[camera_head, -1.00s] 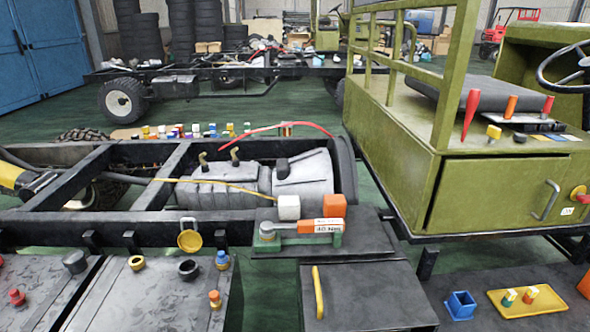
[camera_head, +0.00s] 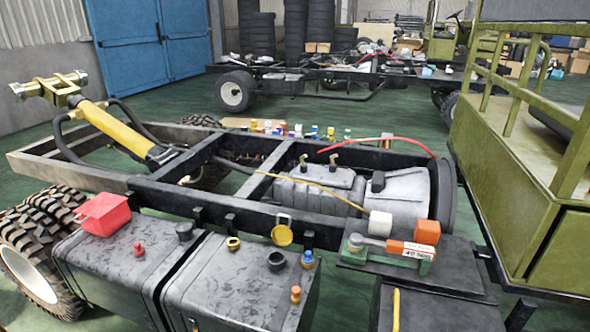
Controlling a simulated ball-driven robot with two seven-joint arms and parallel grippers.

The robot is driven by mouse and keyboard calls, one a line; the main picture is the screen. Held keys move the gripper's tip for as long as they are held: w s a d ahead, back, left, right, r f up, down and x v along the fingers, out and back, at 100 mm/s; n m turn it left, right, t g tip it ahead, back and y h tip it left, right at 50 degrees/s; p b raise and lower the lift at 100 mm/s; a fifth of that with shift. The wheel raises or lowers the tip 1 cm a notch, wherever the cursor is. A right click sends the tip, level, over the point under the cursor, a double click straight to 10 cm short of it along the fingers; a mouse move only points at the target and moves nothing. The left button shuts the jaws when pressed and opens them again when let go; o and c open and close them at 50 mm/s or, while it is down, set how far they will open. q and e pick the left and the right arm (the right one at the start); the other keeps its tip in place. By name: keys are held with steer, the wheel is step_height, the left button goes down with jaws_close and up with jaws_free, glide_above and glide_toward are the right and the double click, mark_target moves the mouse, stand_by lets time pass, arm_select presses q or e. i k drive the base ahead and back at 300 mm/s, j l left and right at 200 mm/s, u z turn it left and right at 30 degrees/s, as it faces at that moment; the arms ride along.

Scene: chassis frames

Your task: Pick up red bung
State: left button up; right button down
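A black cap (camera_head: 184,231) stands on the tank's back right corner. Neither of my grippers shows in the head view, and nothing is touching the bung.
The right tank (camera_head: 215,285) carries a yellow ring (camera_head: 233,243), a black cup (camera_head: 275,261), a blue-topped piece (camera_head: 308,258) and an orange piece (camera_head: 295,295). The black chassis frame (camera_head: 215,206) runs behind the tanks. A large tyre (camera_head: 40,235) stands left.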

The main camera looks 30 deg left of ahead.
mark_target(139, 250)
steer(key=u, duration=1.55)
